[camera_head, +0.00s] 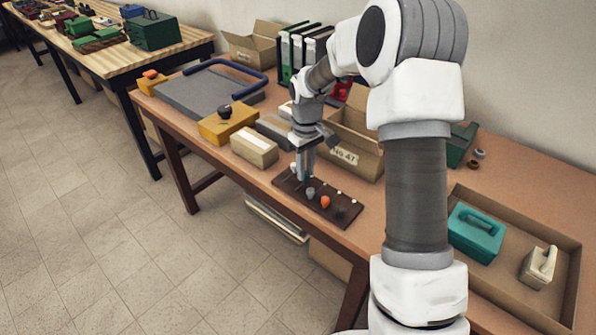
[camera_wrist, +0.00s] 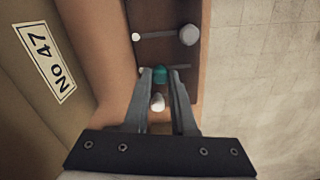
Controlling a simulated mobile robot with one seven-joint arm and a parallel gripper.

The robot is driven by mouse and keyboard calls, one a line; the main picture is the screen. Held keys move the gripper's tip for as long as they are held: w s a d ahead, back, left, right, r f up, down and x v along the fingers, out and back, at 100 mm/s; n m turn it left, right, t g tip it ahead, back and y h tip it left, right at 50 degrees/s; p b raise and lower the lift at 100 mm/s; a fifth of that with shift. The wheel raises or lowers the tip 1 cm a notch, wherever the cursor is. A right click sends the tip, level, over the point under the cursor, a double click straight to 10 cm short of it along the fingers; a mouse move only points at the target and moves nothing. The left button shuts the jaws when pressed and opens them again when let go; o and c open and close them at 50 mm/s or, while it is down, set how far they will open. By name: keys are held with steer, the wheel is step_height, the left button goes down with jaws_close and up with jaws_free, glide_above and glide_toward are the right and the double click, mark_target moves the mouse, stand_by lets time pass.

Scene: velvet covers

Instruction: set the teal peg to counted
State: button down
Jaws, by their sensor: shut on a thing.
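The teal peg (camera_wrist: 160,74) shows between my gripper's fingertips in the wrist view. My gripper (camera_wrist: 161,78) is shut on it, with a finger on each side. The peg sits over a dark brown board (camera_head: 330,207), near a slot line that runs across the board. In the head view the peg is mostly hidden by my gripper (camera_head: 303,178) at the board's far left end. The board also carries a grey peg (camera_head: 310,193), an orange peg (camera_head: 325,202) and a dark peg (camera_head: 340,211). A white knob (camera_wrist: 157,101) lies nearer the wrist camera, between the fingers.
An open cardboard box marked No 47 (camera_head: 352,160) stands close behind the board. A cream box (camera_head: 254,147) and a yellow box (camera_head: 228,121) stand to the left. A shallow carton (camera_head: 490,293) with a teal case (camera_head: 475,233) is at the right.

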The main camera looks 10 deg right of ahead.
mark_target(307, 172)
steer(key=shift+w+d, duration=0.3)
steer(key=shift+d, duration=0.05)
steer(key=c, duration=0.7)
jaws_free()
steer(key=shift+r, duration=0.1)
step_height(307, 172, up, 17)
steer(key=p, duration=0.3)
steer(key=shift+r, duration=0.15)
